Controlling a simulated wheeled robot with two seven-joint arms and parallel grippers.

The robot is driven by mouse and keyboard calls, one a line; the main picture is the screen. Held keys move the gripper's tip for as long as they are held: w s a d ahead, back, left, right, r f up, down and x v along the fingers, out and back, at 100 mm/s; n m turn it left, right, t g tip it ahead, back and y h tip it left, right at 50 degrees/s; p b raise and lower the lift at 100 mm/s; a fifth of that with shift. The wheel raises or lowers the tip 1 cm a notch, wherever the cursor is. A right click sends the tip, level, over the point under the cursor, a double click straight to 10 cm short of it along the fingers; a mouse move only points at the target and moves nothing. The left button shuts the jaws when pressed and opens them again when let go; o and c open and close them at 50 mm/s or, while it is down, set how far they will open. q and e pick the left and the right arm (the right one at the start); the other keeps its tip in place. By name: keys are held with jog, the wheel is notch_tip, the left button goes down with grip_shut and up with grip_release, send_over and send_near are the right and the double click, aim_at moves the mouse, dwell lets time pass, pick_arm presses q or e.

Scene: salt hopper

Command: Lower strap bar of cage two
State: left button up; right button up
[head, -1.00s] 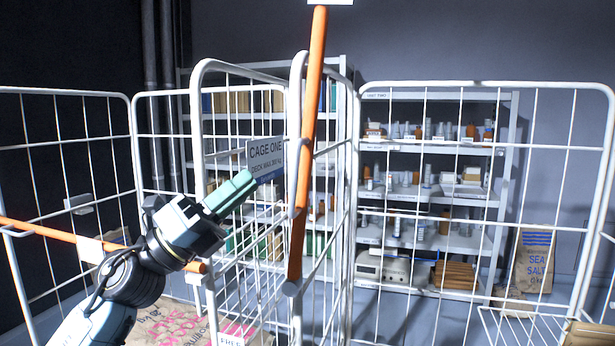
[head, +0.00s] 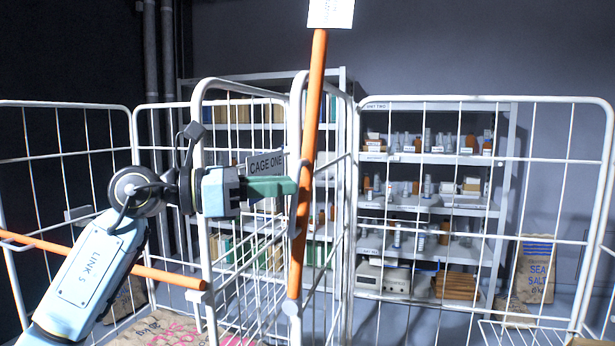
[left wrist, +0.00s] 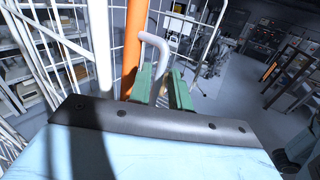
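The orange strap bar of cage two (head: 311,110) stands nearly upright in the head view, with a white tag (head: 331,13) at its top and a grey end cap at its foot. Cage two (head: 480,99) is the white wire cage on the right. My left gripper (head: 296,186) points right, its green fingertips at the bar's lower half. In the left wrist view the fingers (left wrist: 164,90) are apart, with a bent pale rod (left wrist: 163,50) seen between them. The bar (left wrist: 134,40) passes left of them there; contact cannot be told. My right gripper is not in view.
Cage one (head: 64,103) stands left with its sign (head: 266,164) and a lower, slightly sloping orange bar (head: 165,276). Its white frame posts are close to my left gripper. Loaded shelves (head: 440,157) stand behind. A sea salt sack (head: 536,268) is at the right.

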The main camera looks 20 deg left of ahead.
aim_at(307, 184)
pick_arm(q)
jog(key=x, duration=0.5)
jog(key=shift+p, duration=0.4)
grip_shut()
